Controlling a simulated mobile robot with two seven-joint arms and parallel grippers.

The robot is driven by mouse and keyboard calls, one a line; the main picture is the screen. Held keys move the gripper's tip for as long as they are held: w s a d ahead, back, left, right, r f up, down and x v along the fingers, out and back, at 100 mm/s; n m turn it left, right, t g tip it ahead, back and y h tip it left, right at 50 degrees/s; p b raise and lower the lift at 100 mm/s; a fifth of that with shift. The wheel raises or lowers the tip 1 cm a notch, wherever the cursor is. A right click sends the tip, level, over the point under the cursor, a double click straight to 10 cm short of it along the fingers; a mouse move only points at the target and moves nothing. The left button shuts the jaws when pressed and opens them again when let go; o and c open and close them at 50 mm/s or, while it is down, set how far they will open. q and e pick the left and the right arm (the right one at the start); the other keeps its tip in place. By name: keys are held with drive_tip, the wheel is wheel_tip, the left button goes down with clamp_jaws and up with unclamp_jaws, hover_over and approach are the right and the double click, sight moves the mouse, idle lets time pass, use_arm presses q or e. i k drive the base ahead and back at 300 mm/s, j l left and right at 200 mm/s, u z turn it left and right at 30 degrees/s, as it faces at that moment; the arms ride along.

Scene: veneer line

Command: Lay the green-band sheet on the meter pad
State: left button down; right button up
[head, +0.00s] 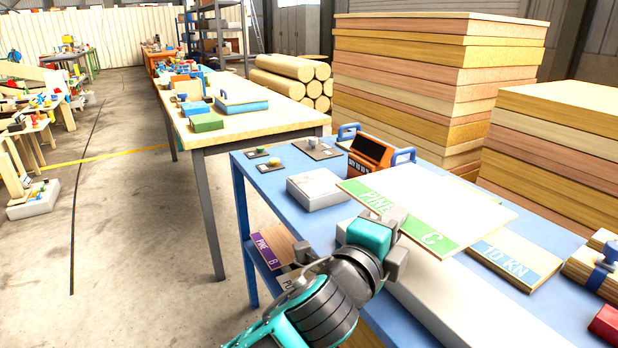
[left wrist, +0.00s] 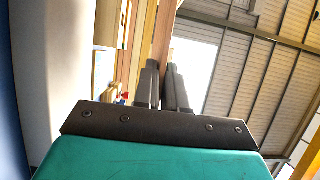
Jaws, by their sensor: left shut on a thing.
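The green-band sheet (head: 455,197) is a pale thin board with a green band reading "PINE C". My left gripper (head: 393,222) is shut on its near edge, at the band, and holds it roughly flat above the blue bench. In the left wrist view the two dark fingers (left wrist: 165,88) are close together, and the sheet shows only edge-on. A pale grey block, which looks like the meter pad (head: 312,190), lies left of the sheet, beside an orange meter (head: 371,153) with a dark display. The sheet's left corner overlaps the block's right edge in the picture. My right gripper is not in view.
A "10 KN" board (head: 515,262) lies right of the sheet, with strapped boards (head: 597,262) and a red block (head: 606,325) beyond. Small dark plates (head: 317,149) lie at the bench's far left. A purple-band "PINE B" board (head: 275,246) is on the lower shelf. Tall board stacks (head: 430,90) stand behind.

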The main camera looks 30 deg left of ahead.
sight(315, 182)
drive_tip(key=i+j, duration=0.15)
drive_tip(key=j, duration=0.2)
drive_tip(key=i+j, duration=0.15)
drive_tip(key=j, duration=0.25)
drive_tip(key=i+j, duration=0.2)
drive_tip(key=j, duration=0.15)
drive_tip(key=i+j, duration=0.15)
drive_tip(key=j, duration=0.2)
